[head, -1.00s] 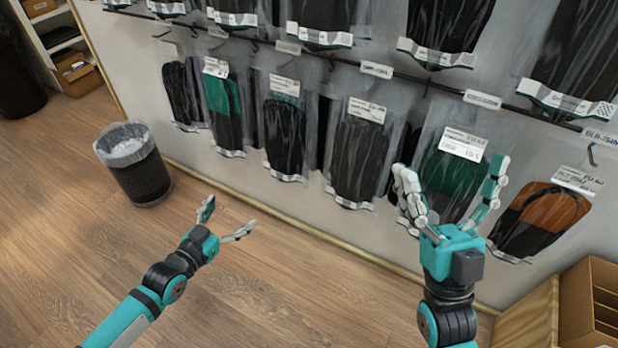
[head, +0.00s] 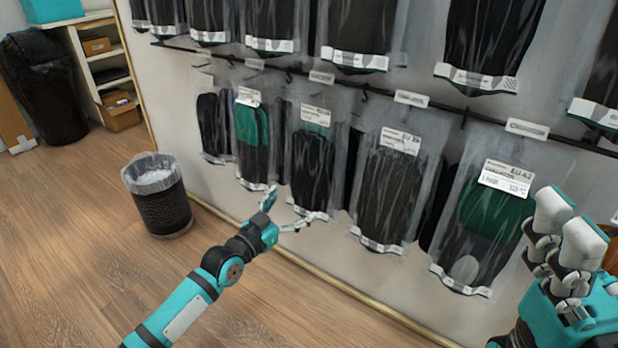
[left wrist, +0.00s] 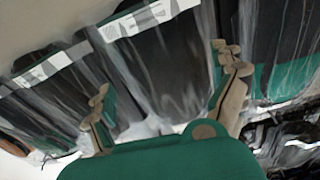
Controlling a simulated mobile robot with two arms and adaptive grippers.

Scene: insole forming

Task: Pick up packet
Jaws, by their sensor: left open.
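Clear packets with dark insoles hang on hooks along the wall. In the head view, a black packet with a teal top (head: 310,165) hangs just above my left gripper (head: 296,204). A green and black packet (head: 252,135) hangs left of it, a black packet (head: 388,195) right of it, and a green EU 42 packet (head: 485,225) further right. My left gripper is open and empty, its fingers apart. In the left wrist view, dark packets (left wrist: 165,65) hang beyond and between its fingers (left wrist: 168,95). My right gripper (head: 568,228) is at the lower right, partly cut off, covering part of an orange packet.
A mesh waste bin (head: 163,205) stands on the wooden floor left of my left arm. A black bin (head: 45,90) and a shelf with boxes (head: 98,46) are at the back left. A black rail (head: 370,92) carries the hooks; an upper row of packets hangs above it.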

